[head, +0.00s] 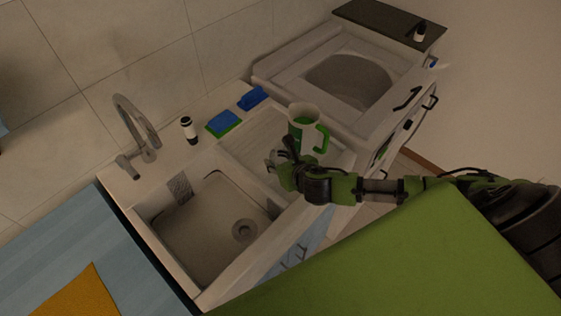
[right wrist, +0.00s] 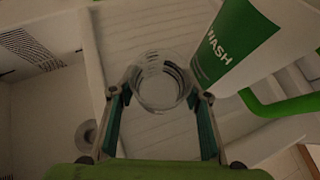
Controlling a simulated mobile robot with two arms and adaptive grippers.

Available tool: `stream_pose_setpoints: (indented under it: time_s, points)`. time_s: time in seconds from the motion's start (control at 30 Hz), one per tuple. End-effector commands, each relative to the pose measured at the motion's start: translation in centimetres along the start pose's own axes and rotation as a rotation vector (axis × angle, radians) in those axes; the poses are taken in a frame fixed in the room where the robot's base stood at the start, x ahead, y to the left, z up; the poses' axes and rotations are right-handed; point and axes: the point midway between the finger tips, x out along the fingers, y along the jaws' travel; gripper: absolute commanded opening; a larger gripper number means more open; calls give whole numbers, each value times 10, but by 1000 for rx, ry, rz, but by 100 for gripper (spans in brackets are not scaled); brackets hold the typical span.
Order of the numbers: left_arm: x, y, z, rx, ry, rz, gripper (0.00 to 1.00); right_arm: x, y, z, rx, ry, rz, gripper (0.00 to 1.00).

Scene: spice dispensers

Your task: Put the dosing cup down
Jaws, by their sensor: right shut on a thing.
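The dosing cup (right wrist: 161,82) is a small clear round cup, seen from above in the right wrist view. My right gripper (right wrist: 161,98) is shut on it, with one finger on each side. In the head view my right gripper (head: 280,162) is at the ribbed drainboard (head: 246,142) beside the sink, and the cup is hard to make out there. I cannot tell whether the cup touches the drainboard. My left gripper is not in view.
A white and green jug (head: 303,118) marked WASH (right wrist: 236,45) stands close to the cup. The sink basin (head: 205,240) lies left of the gripper. Blue and green sponges (head: 222,124), a dark-capped bottle (head: 189,130) and a faucet (head: 136,130) are behind. A top-loading washer (head: 290,68) stands beyond.

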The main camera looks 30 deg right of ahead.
Motion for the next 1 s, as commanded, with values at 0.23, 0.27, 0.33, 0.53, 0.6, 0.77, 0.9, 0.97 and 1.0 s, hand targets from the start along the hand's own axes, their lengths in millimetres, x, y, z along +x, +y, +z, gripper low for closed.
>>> stream_pose_setpoints:
  time_s: [0.23, 0.27, 0.33, 0.53, 0.6, 0.77, 0.9, 0.97, 1.0]
  points:
    - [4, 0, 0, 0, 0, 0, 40, -31, 4, 21, -3, -2, 3, 17]
    - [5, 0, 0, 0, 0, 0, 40, -37, 5, 22, -3, -2, 4, 17]
    - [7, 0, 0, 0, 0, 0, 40, -52, 8, 26, -3, -3, 3, 17]
    - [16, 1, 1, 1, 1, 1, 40, -95, 17, 31, -3, 0, 5, 17]
    - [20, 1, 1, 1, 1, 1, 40, -110, 22, 27, -3, 0, 5, 17]
    - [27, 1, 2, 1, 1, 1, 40, -140, 30, 21, -1, 0, 4, 17]
    - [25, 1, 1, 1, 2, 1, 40, -163, 35, 19, -1, 2, 2, 17]
    - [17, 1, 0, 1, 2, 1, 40, -170, 36, 20, -2, 3, 1, 17]
    - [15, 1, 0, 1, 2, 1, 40, -173, 37, 19, -2, 2, 2, 17]
